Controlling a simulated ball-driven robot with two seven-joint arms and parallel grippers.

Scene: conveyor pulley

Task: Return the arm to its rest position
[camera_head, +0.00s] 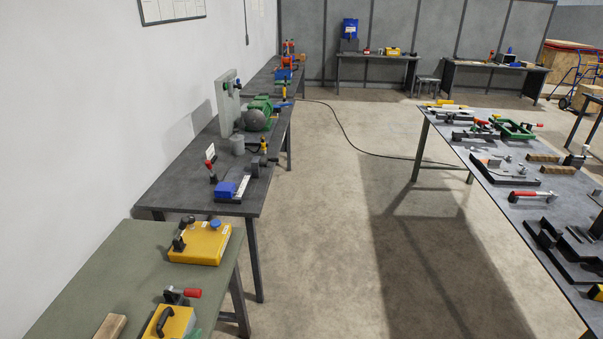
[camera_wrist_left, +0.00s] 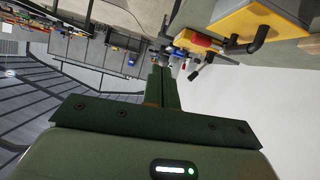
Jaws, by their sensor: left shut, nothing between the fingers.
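My left gripper (camera_wrist_left: 161,72) shows in the left wrist view, its two narrow green fingers pressed together with nothing between them. The fingers stick out over open space and touch nothing that I can see. In the head view, only a small green piece shows at the bottom edge, beside the near yellow box; it may be part of my left gripper. My right gripper and right arm are out of both views.
A green-topped bench (camera_head: 95,270) at left holds a yellow box (camera_head: 200,243), a red-handled clamp (camera_head: 182,295) and another yellow box (camera_head: 168,322). A dark bench (camera_head: 190,180) stands behind. A long table (camera_head: 500,195) with tools stands right.

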